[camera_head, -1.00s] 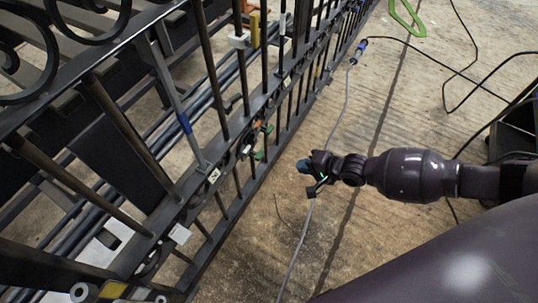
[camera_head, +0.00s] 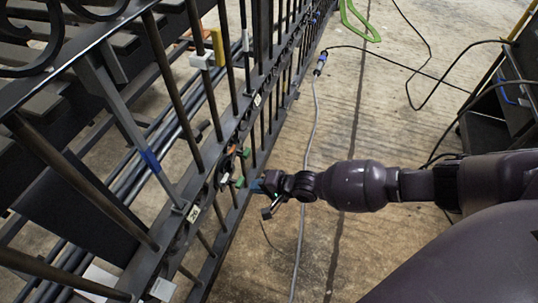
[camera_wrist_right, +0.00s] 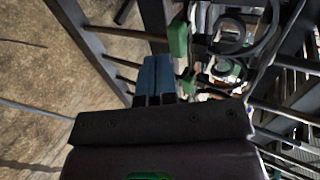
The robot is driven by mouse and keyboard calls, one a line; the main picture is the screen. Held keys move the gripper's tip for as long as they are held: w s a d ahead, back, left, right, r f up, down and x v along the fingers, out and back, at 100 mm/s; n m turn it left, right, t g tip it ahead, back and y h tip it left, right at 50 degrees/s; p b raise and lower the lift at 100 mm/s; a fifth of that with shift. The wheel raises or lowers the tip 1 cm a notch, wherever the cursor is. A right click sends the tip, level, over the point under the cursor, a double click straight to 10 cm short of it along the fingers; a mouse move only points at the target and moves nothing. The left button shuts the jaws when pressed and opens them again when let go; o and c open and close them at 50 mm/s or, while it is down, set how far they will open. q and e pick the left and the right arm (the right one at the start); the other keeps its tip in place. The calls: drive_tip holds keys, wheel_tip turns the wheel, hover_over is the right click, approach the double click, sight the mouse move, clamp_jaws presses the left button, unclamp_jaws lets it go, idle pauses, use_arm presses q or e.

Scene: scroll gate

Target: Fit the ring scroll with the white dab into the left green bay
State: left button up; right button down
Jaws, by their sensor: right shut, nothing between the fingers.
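My right gripper (camera_head: 257,187) is shut and empty, its blue fingertips at the near face of the gate, beside small green blocks (camera_head: 239,182). In the right wrist view the blue fingers (camera_wrist_right: 157,76) lie together, close to a green block (camera_wrist_right: 178,40) and another green block (camera_wrist_right: 187,83). Dark round scrolls sit in the gate's rail there; one ring scroll (camera_wrist_right: 229,69) shows some green near it. A pale spot (camera_head: 225,178) shows on the rail by the green blocks; I cannot tell if it is the white dab. My left gripper is out of view.
The black barred gate (camera_head: 180,208) runs from lower left to the top. White number tags (camera_head: 193,213) and a yellow block (camera_head: 217,47) are on it. A grey cable (camera_head: 313,130) lies on the concrete floor. A green loop (camera_head: 360,22) lies far off. Open floor lies right of the gate.

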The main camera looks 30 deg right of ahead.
sight(241, 181)
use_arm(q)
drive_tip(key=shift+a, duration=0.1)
use_arm(e)
drive_tip(key=shift+w+a+r, duration=0.1)
drive_tip(key=shift+w+a, duration=0.6)
drive_tip(key=shift+w, duration=0.25)
drive_tip(key=shift+w+a+b, duration=0.6)
drive_tip(key=shift+w+a, duration=0.3)
drive_tip(key=shift+w, duration=0.1)
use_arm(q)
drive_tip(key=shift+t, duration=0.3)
use_arm(e)
drive_tip(key=shift+w+r, duration=0.15)
drive_tip(key=shift+w, duration=0.05)
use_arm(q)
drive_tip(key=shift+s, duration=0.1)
use_arm(e)
drive_tip(key=shift+a, duration=0.1)
